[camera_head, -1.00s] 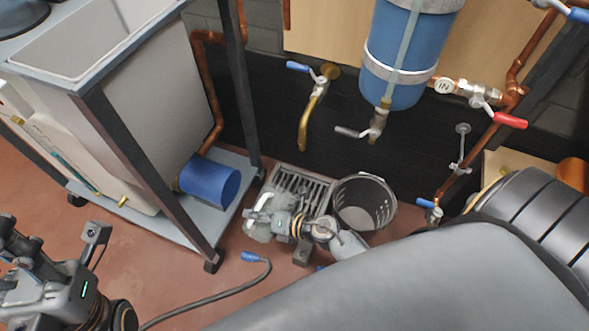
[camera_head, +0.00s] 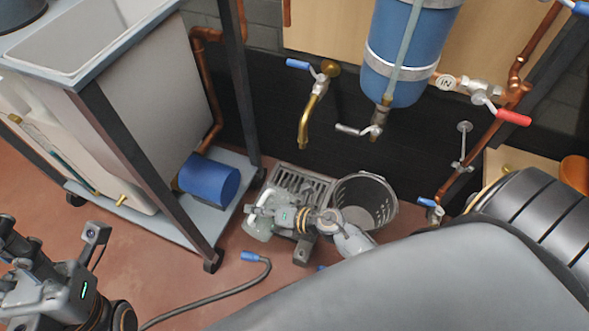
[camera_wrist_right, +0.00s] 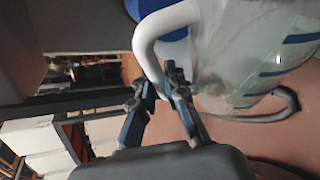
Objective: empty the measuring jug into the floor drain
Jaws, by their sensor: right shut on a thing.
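The measuring jug (camera_head: 257,228) is clear, with a white handle and blue marks. My right gripper (camera_head: 264,211) is shut on its handle, as the right wrist view shows with the fingers (camera_wrist_right: 160,98) at the handle and the jug's wall (camera_wrist_right: 235,55) beside them. The jug hangs by the near left edge of the floor drain's grate (camera_head: 309,185), partly hidden by my gripper. I cannot tell its exact tilt or whether liquid is inside. My left gripper (camera_head: 12,240) is at the lower left, cut by the frame edge; its opening is unclear.
A grey perforated bucket (camera_head: 365,203) stands right of the drain. A wheeled frame with a blue cylinder (camera_head: 209,181) stands left. A brass tap (camera_head: 309,115) is above the drain. A hose with a blue end (camera_head: 250,256) lies on the otherwise open red floor.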

